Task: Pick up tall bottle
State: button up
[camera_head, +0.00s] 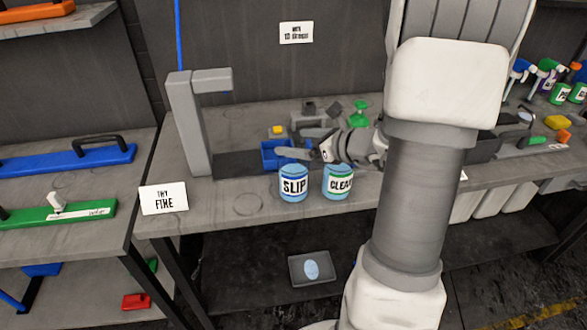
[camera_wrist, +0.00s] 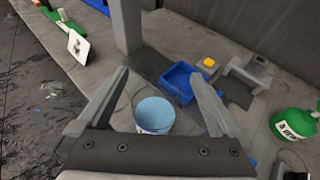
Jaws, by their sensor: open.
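No bottle is marked as the tall one, and I cannot tell which is meant. A green bottle (camera_head: 360,113) stands at the back of the bench, and a green labelled bottle (camera_wrist: 294,123) shows at the right of the wrist view. Spray bottles (camera_head: 545,78) stand at the far right.
A second tub (camera_head: 338,182) stands right of the SLIP tub. A blue bin (camera_wrist: 182,84) and a yellow block (camera_wrist: 209,62) lie behind. A grey upright post (camera_head: 188,125) rises at the left. The bench front left is mostly clear.

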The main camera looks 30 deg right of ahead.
jog(key=shift+w+a+f, duration=0.3)
jog(key=shift+w, duration=0.3)
grip_shut()
